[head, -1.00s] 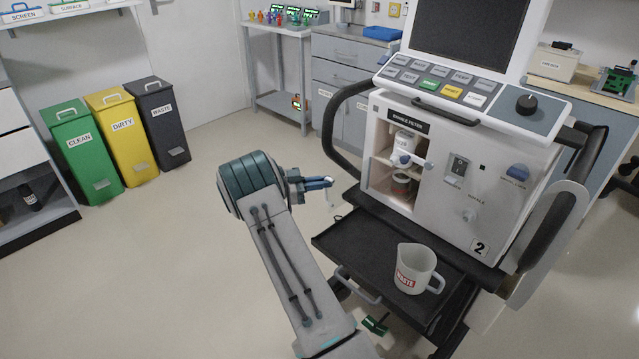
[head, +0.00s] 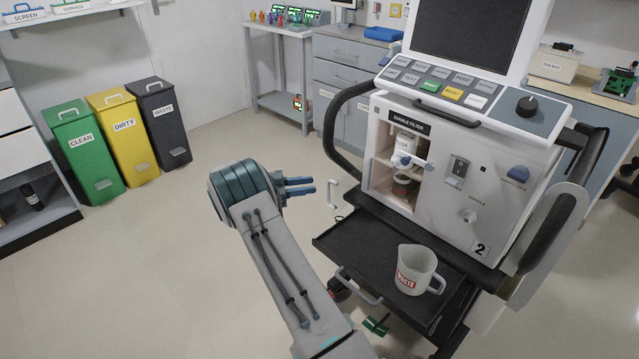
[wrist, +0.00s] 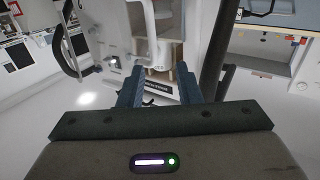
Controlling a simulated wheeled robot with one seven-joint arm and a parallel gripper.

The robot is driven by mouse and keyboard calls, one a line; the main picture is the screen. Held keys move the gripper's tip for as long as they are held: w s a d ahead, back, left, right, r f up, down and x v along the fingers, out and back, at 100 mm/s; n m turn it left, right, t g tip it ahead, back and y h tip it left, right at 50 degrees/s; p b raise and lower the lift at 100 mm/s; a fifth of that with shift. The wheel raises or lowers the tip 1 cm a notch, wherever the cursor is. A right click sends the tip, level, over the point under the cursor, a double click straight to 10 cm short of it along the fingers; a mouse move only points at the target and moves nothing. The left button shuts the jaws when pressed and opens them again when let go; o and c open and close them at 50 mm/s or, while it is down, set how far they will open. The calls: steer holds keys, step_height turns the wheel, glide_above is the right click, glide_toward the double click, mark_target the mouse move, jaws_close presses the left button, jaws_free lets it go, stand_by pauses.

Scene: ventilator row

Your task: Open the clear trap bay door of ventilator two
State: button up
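Ventilator two (head: 437,205) stands at the right in the head view, with a "2" label on its front. Its trap bay (head: 380,175), under the "EXHALE FILTER" label, shows a white and blue trap inside. A pale door handle (head: 332,195) stands out to the left of the bay; the clear panel itself is hardly visible, but the handle's place shows the door swung open. My gripper (head: 311,186) is left of the handle, apart from it, with its blue fingers spread and empty. The wrist view shows the spread fingers (wrist: 158,85) and the pale handle (wrist: 149,22) beyond them.
A black tray (head: 352,235) juts out below the bay, carrying a white "WASTE" mug (head: 415,270). A black curved rail (head: 333,125) runs along the ventilator's left side. Green, yellow and dark bins (head: 125,140) stand at the far left. The floor between is clear.

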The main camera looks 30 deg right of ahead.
steer(key=v, duration=0.8)
steer(key=shift+a, duration=0.1)
